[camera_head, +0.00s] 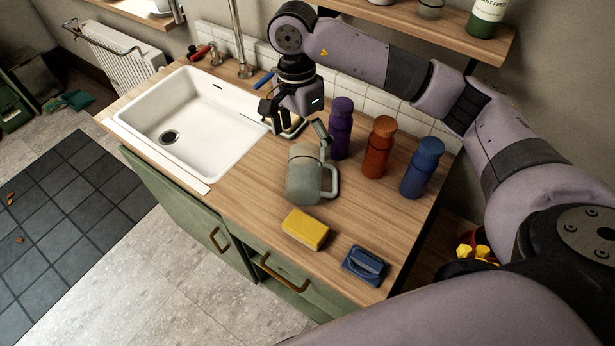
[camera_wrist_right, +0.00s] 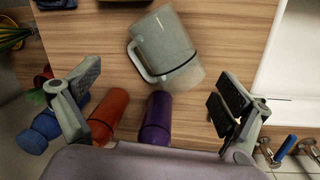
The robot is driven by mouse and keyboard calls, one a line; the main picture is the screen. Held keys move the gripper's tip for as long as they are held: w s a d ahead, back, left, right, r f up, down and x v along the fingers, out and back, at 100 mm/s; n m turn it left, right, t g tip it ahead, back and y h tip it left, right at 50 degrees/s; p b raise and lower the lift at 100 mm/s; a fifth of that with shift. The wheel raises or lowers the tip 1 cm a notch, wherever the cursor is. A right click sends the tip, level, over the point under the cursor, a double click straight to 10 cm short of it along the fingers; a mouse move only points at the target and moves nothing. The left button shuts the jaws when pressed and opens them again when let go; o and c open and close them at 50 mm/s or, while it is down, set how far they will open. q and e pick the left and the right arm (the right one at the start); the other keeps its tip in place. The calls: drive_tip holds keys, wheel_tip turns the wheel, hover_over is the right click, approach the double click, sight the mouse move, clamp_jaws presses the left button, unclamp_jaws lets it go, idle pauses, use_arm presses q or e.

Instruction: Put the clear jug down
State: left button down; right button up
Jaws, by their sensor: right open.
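The clear jug (camera_head: 304,178) is a greenish, see-through vessel with a handle on its right side in the head view. It stands upright on the wooden counter (camera_head: 255,195). It also shows in the right wrist view (camera_wrist_right: 162,42), ahead of the fingers. My right gripper (camera_head: 297,124) is open and empty, just behind the jug on the sink side of the bottles. In the right wrist view its two fingers (camera_wrist_right: 155,98) are spread wide, with nothing between the tips. The jug appears apart from both fingers. My left gripper is not in view.
Purple (camera_head: 341,128), orange (camera_head: 379,147) and blue (camera_head: 422,167) bottles stand right of the jug. A yellow sponge (camera_head: 305,229) and a blue brush (camera_head: 365,265) lie near the front edge. The white sink (camera_head: 190,125) is left. A shelf (camera_head: 440,22) hangs above.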

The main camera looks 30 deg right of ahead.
sight(304, 163)
drive_tip(key=m, duration=0.3)
drive_tip(key=w+m, duration=0.1)
drive_tip(key=m, duration=0.1)
drive_tip(key=shift+d+r+g+b, duration=0.1)
drive_tip(key=shift+d+g+b, duration=0.2)
drive_tip(key=m, duration=0.3)
drive_tip(key=shift+w+d+r, duration=0.15)
drive_tip(key=shift+w+d, duration=0.05)
drive_tip(key=shift+w, duration=0.1)
drive_tip(key=m, duration=0.3)
drive_tip(key=w+m+b, duration=0.1)
drive_tip(key=m, duration=0.1)
drive_tip(key=shift+d+r+g+y, duration=0.25)
drive_tip(key=shift+r+g+y, duration=0.05)
drive_tip(key=shift+g, duration=0.1)
wheel_tip(304, 163, up, 3)
drive_tip(key=w+d+m+g+y+b, duration=0.1)
drive_tip(key=w+d+m+b, duration=0.15)
drive_tip(key=m, duration=1.15)
drive_tip(key=p+x, duration=0.3)
drive_tip(key=x, duration=0.9)
drive_tip(key=shift+w+a+p, duration=0.1)
drive_tip(key=shift+a+p, duration=0.1)
drive_tip(key=shift+p, duration=0.15)
drive_tip(key=p+x, duration=0.1)
drive_tip(key=x, duration=0.1)
drive_tip(key=a+p+x, duration=0.1)
drive_tip(key=x, duration=0.1)
drive_tip(key=shift+f, duration=0.3)
drive_tip(key=shift+s+f, duration=0.25)
